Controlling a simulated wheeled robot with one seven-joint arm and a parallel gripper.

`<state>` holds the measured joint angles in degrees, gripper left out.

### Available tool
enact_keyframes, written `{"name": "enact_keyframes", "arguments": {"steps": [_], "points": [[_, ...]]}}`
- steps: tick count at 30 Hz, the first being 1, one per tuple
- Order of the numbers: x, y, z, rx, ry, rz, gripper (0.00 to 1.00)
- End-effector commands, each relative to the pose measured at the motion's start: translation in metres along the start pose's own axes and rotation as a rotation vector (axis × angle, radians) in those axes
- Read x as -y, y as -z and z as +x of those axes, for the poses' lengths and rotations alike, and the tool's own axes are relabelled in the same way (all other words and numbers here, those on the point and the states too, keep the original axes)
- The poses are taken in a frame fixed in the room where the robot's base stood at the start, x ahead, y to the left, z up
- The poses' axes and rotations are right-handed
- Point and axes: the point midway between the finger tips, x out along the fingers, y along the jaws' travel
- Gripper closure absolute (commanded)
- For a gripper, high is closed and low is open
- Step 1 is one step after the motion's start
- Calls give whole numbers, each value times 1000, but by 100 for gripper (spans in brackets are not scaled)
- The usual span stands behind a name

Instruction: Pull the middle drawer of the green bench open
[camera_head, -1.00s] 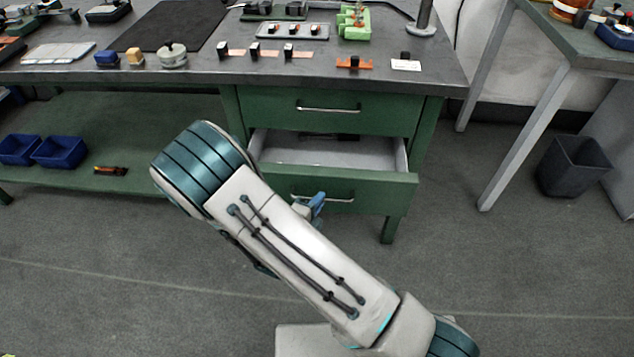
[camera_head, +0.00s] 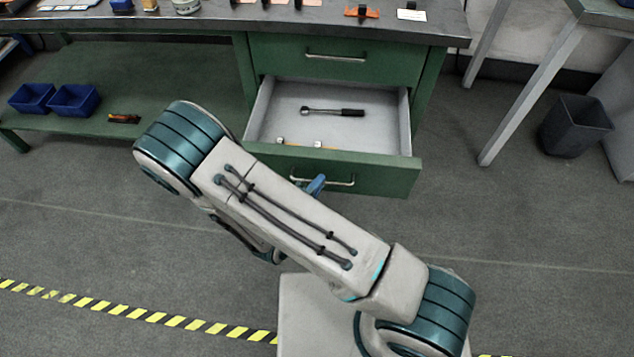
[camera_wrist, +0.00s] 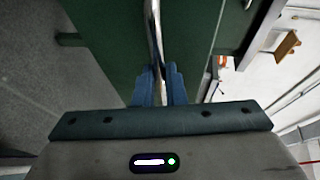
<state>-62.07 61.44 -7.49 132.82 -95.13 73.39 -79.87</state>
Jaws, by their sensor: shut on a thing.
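The green bench (camera_head: 243,85) has a closed upper drawer (camera_head: 335,62) and, below it, the middle drawer (camera_head: 385,178), which stands well open. Its light grey inside holds a ratchet wrench (camera_head: 333,112) and small items near the front. My gripper shows in the wrist view (camera_wrist: 159,85) with its blue fingers shut on the drawer's metal bar handle (camera_wrist: 153,35). In the head view the handle (camera_head: 340,183) shows partly, with one blue finger (camera_head: 316,185) at it; my arm hides the rest of the gripper.
Blue bins (camera_head: 73,100) and an orange-and-black tool (camera_head: 124,118) lie on the bench's lower shelf at left. A dark waste bin (camera_head: 575,125) stands at right by a second table's leg (camera_head: 530,90). Floor before the drawer is open, with a yellow-black stripe (camera_head: 150,315).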

Motion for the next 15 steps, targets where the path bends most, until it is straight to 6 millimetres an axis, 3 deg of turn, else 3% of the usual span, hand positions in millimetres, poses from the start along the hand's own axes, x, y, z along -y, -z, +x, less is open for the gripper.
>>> {"name": "enact_keyframes", "arguments": {"steps": [5, 6, 8, 15], "points": [[0, 0, 0, 0, -1, 0, 100], [0, 0, 0, 0, -1, 0, 81], [0, 0, 0, 1, -1, 0, 68], [0, -1, -1, 2, 0, 0, 68]]}}
